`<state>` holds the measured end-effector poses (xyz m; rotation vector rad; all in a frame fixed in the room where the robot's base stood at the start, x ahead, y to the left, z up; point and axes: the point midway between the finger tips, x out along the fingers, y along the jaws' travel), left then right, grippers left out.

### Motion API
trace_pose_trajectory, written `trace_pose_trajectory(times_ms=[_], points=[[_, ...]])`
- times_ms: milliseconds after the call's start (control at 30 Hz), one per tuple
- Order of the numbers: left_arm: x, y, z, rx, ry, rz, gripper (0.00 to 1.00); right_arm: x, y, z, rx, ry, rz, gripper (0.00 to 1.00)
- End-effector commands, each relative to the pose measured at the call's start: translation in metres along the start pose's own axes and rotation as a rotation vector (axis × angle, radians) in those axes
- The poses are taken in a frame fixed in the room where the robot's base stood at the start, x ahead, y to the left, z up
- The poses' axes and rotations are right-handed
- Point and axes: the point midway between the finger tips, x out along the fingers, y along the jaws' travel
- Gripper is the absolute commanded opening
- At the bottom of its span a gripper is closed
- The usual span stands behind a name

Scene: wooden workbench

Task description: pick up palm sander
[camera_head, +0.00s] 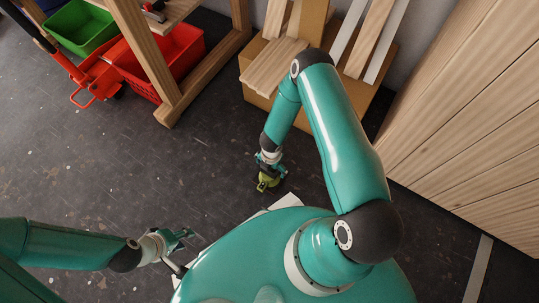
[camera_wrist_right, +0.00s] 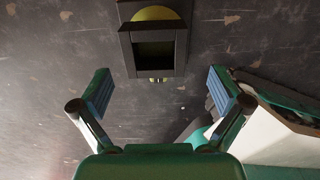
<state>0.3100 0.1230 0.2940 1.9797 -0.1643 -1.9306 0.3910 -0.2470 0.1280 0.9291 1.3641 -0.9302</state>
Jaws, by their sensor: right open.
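The palm sander (camera_head: 267,183) shows as a small yellow-green and dark thing low at the end of my right arm. In the right wrist view, a dark square part with a yellow-green round part behind it (camera_wrist_right: 153,14) lies ahead of the fingertips, near the top middle. My right gripper (camera_wrist_right: 161,90) is open, with its two fingers wide apart and nothing between them. In the head view my right gripper (camera_head: 270,164) is close to the sander and partly overlaps it. My left gripper (camera_head: 180,240) is at the lower left, away from the sander; its opening is unclear.
A cardboard box (camera_head: 257,98) with wooden planks stands behind my right arm. A wooden workbench leg (camera_head: 134,45), a red crate (camera_head: 184,56) and a green crate (camera_head: 80,27) are at upper left. A wooden cabinet (camera_head: 470,110) lines the right. Dark floor (camera_head: 120,165) is open at left.

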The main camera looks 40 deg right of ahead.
Motion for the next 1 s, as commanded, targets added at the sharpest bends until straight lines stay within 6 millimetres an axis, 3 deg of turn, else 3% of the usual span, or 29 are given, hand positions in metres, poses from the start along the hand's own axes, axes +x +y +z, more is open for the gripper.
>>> trace_pose_trajectory(times_ms=[167,500,767,800,1000], points=[[0.004,-0.002,0.0,0.0,0.0,0.0,0.4,0.009,0.001,0.0,0.001,0.0,0.0,0.99],[0.027,-0.01,0.0,0.0,0.0,0.0,0.4,0.053,0.005,-0.003,0.003,0.0,0.0,0.99],[0.026,-0.009,0.0,0.0,0.0,0.0,0.4,0.056,0.005,-0.003,0.002,0.0,0.0,0.99],[0.026,-0.009,0.0,0.0,0.0,0.0,0.4,0.056,0.005,-0.003,0.002,0.0,0.0,0.98],[0.026,-0.009,0.0,0.0,0.0,0.0,0.4,0.056,0.005,-0.003,0.002,0.0,0.0,0.65]])
